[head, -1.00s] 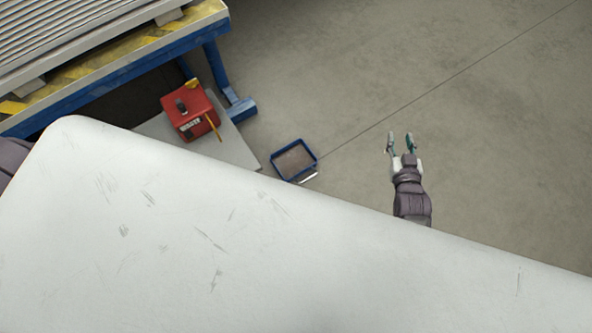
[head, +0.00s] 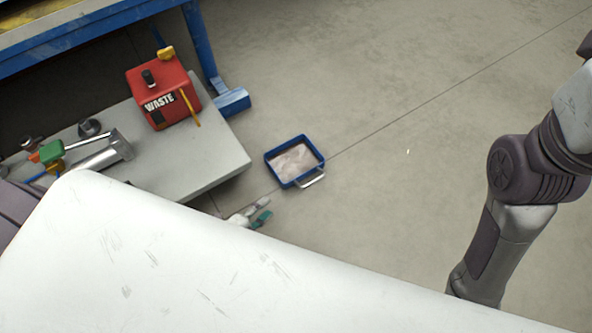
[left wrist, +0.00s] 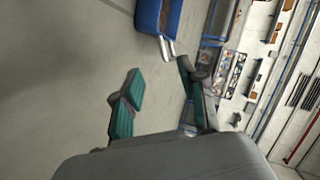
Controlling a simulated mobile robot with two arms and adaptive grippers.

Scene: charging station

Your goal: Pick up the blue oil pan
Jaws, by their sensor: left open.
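The blue oil pan (head: 274,171) lies on the concrete floor in the head view. It is a rectangular tray with a pinkish-grey interior and a light metal handle (head: 312,179) on its near side. My left gripper (head: 264,210) shows just past the edge of the white surface, to the lower left of the pan and apart from it. In the left wrist view, its teal-padded fingers (left wrist: 160,88) are spread with nothing between them. The pan (left wrist: 173,14) and its handle show beyond them at the top. My right gripper is not in view.
A grey platform (head: 225,165) left of the pan holds a red waste box (head: 155,95) and several tools. A blue table leg (head: 203,50) stands behind it. The white surface (head: 180,255) hides the near floor. Floor right of the pan is clear up to my right arm.

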